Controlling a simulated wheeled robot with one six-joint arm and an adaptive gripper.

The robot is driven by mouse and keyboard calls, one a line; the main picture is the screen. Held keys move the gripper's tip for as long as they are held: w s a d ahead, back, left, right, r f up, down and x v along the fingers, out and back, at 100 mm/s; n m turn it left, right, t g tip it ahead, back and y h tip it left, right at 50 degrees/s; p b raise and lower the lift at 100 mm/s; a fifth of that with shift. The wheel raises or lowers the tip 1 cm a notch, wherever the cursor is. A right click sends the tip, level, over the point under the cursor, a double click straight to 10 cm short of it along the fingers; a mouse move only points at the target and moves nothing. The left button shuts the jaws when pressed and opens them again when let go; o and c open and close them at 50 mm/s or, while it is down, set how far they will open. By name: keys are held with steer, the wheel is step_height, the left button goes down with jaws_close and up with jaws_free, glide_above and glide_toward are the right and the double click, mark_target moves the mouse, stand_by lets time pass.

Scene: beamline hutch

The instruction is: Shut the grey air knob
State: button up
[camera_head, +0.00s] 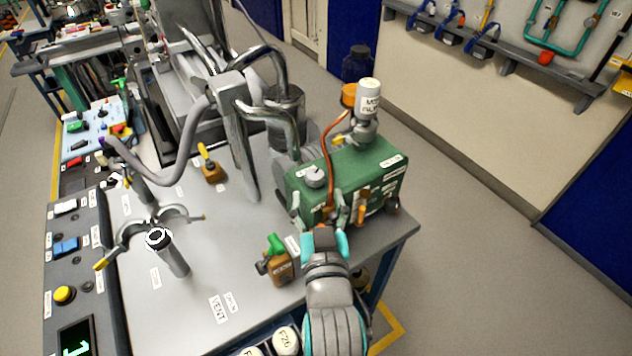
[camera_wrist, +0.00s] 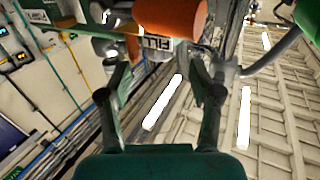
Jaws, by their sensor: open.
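A green box-shaped unit (camera_head: 345,172) stands on the right part of the grey bench. A round grey knob (camera_head: 316,176) sits on its top left corner; its label is too small to read, so I cannot confirm it is the air knob. My gripper (camera_head: 347,214) is at the near face of the green unit, in front of and lower than this knob. In the wrist view my gripper (camera_wrist: 163,78) has its two fingers spread, with nothing clearly held between them.
A brown and green valve (camera_head: 276,259) stands left of my arm. A white-capped bottle (camera_head: 369,97) and a bent copper-coloured tube (camera_head: 330,155) rise from the green unit. A steel post (camera_head: 238,140) with hoses stands to its left. Bench surface is clear around the "VENT" label (camera_head: 219,308).

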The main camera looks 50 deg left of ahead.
steer(key=shift+v, duration=2.65)
